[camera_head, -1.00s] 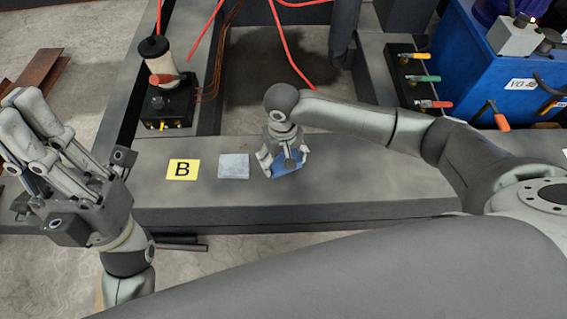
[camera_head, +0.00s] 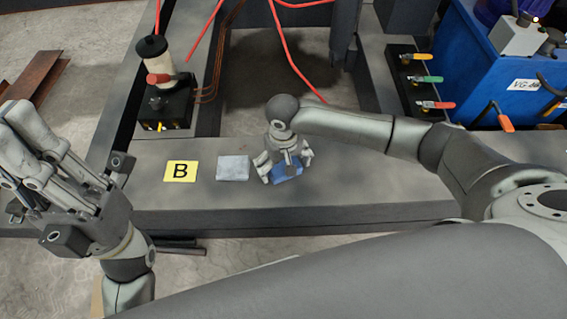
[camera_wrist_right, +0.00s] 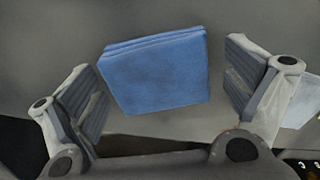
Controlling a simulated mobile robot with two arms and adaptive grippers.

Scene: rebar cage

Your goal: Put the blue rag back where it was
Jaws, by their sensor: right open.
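The blue rag (camera_head: 287,177) is a folded square lying on the grey beam, to the right of a folded grey cloth (camera_head: 233,168). My right gripper (camera_head: 285,169) points down over the rag. It is open, with one finger on each side of it. In the right wrist view the blue rag (camera_wrist_right: 155,75) lies between the spread fingers of my right gripper (camera_wrist_right: 158,60), with a gap on both sides. My left gripper (camera_head: 45,150) is raised at the left edge of the head view, away from the rag; its jaw opening is unclear from this angle.
A yellow card marked B (camera_head: 181,171) lies left of the grey cloth. A black box with a spool (camera_head: 160,95) stands behind it. Red hoses (camera_head: 290,55) hang at the back. A blue tank (camera_head: 500,70) and valves with coloured handles (camera_head: 425,79) are at the right. The beam right of the rag is clear.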

